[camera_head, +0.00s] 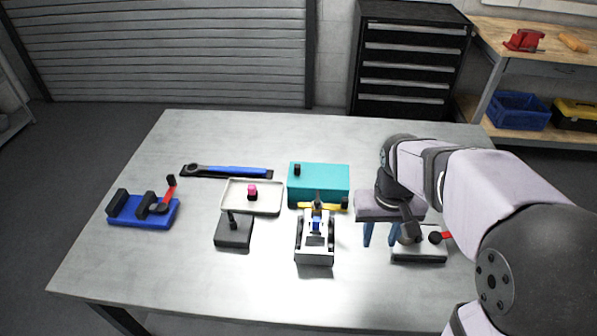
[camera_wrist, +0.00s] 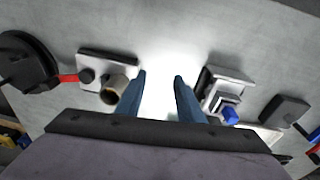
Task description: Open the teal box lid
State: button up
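The teal box (camera_head: 319,183) stands at the back middle of the table in the head view. Its lid looks shut, with a small black knob (camera_head: 297,169) on the top left. My gripper (camera_head: 379,238) is right of the box and nearer the front, pointing down above the table. Its two blue fingers are apart with nothing between them. In the wrist view the open fingers (camera_wrist: 160,85) show over bare, bright table. The teal box cannot be made out in the wrist view.
A grey device with a yellow bar (camera_head: 315,240) stands in front of the box. A white block with a red lever (camera_head: 419,249) is beside my gripper. A tray with a pink knob (camera_head: 251,205), a dark block (camera_head: 233,233), a wrench (camera_head: 227,171) and a blue fixture (camera_head: 144,211) lie left.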

jog(key=w+a+r+t+b, duration=0.1)
jog(key=w+a+b, duration=0.1)
jog(key=w, duration=0.4)
jog(key=w+a+r+t+b, duration=0.1)
jog(key=w+a+r+b, duration=0.1)
jog(key=w+a, duration=0.3)
jog(key=w+a+r+b, duration=0.1)
jog(key=w+a+b, duration=0.2)
jog(key=w, duration=0.5)
jog(key=shift+a+r+t+b, duration=0.3)
jog(key=shift+a+t+b, duration=0.1)
jog(key=b, duration=0.2)
send_near(297, 166)
jog(key=f, duration=0.2)
jog(key=shift+m+t+y, duration=0.3)
jog(key=shift+d+b+x, duration=0.15)
jog(key=shift+x, duration=1.6)
jog(key=shift+d+b+x, duration=0.15)
jog(key=shift+x, duration=1.6)
